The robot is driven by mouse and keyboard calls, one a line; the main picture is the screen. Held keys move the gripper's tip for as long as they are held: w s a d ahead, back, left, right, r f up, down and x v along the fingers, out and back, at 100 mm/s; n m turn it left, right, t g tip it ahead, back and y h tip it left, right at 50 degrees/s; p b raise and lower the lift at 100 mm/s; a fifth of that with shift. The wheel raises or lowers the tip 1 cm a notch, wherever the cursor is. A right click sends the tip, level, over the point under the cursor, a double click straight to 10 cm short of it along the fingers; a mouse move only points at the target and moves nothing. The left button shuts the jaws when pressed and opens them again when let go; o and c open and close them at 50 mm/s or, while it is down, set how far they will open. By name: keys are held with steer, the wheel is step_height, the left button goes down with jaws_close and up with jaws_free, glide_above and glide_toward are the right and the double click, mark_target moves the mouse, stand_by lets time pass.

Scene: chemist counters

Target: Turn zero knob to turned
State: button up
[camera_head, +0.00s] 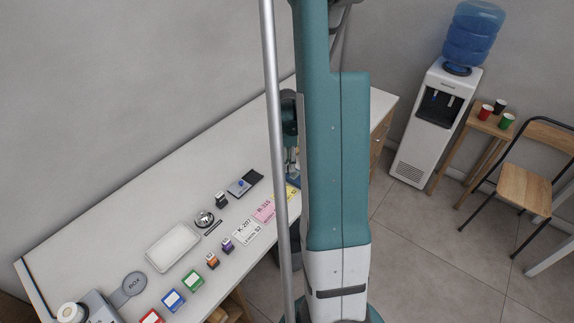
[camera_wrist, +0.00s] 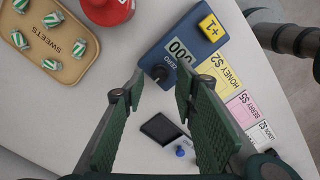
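The zero knob (camera_wrist: 159,73) is a small dark knob on the near left end of a blue counter box (camera_wrist: 200,50), close to the printed word ZERO. The box also has a display reading 000 and a yellow +1 button (camera_wrist: 210,27). In the wrist view my gripper (camera_wrist: 158,76) is open, with one green-padded finger on each side of the knob in the picture. I see a gap on both sides and cannot tell the height of the fingertips above it. In the head view, my arm hides most of the box and gripper.
A tan sweets tray (camera_wrist: 78,72) and a red object (camera_wrist: 107,10) lie left of the box in the wrist view. Price cards (camera_wrist: 240,105) lie to its right.

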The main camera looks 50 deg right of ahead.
steer(key=shift+f, duration=0.65)
steer(key=c, duration=0.9)
steer(key=shift+f+m+b, duration=0.1)
steer(key=shift+m+b, duration=0.3)
steer(key=shift+b, duration=0.05)
